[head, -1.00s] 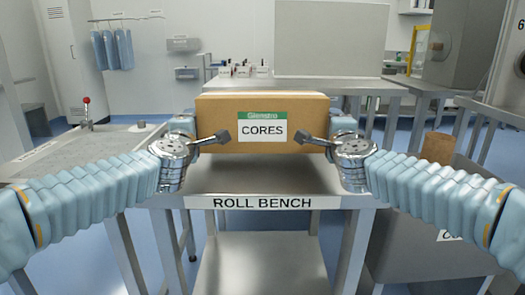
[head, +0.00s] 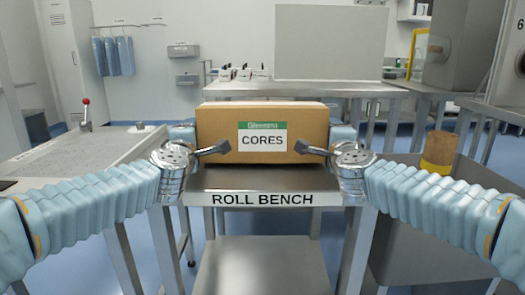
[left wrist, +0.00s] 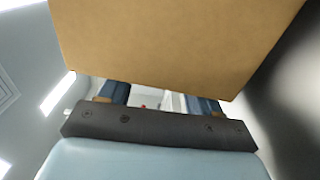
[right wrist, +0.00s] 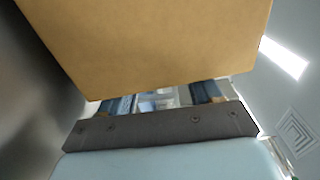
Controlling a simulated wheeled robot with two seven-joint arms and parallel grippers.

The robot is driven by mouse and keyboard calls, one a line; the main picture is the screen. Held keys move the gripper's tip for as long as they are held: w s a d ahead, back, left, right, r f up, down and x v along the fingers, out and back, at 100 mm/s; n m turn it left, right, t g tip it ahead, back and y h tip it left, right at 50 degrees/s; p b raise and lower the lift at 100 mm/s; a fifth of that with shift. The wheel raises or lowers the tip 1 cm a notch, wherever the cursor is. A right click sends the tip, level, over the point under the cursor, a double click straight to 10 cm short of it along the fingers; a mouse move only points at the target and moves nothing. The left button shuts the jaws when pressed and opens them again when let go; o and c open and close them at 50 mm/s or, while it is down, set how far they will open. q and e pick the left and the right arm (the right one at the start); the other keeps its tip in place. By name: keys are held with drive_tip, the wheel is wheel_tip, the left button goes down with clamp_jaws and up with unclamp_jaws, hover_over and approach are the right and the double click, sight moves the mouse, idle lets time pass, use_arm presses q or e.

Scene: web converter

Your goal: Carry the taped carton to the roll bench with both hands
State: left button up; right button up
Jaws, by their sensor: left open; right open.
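The taped carton (head: 215,135) is a brown box with a green-and-white CORES label, upright and level. It appears to rest on the steel roll bench (head: 262,180), whose front edge reads ROLL BENCH. My left gripper (head: 182,132) is at the carton's left side and my right gripper (head: 343,132) at its right side. Both are open, with the box between the two arms. In the left wrist view the carton (left wrist: 170,45) fills the top beyond the open jaws; the right wrist view shows the carton (right wrist: 150,45) likewise. Fingertip contact is hard to tell.
A grey-topped table (head: 75,150) with a red-knobbed lever stands at left. A grey bin (head: 425,225) with a brown roll (head: 438,150) is at right. A steel table (head: 300,88) with a grey panel is behind the bench. The bench's front strip is bare.

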use_arm(q)
drive_tip(key=shift+o, duration=1.4)
drive_tip(key=shift+s+f+m+h, duration=0.1)
drive_tip(key=shift+s+m+h, duration=0.15)
drive_tip(key=shift+h, duration=0.25)
use_arm(e)
drive_tip(key=shift+s+a+n+y, duration=0.1)
drive_tip(key=shift+s+n+y, duration=0.2)
drive_tip(key=shift+y, duration=0.2)
use_arm(q)
drive_tip(key=shift+o, duration=1)
drive_tip(key=shift+a, duration=0.2)
use_arm(e)
drive_tip(key=shift+d, duration=0.25)
use_arm(q)
drive_tip(key=shift+a, duration=0.15)
use_arm(e)
drive_tip(key=o, duration=0.5)
drive_tip(key=shift+d, duration=0.2)
use_arm(q)
drive_tip(key=s, duration=1.1)
drive_tip(key=shift+s, duration=0.3)
use_arm(e)
drive_tip(key=shift+d+r, duration=0.1)
use_arm(q)
drive_tip(key=shift+s, duration=0.15)
use_arm(e)
drive_tip(key=shift+s, duration=0.25)
drive_tip(key=s, duration=1.1)
drive_tip(key=shift+s, duration=0.2)
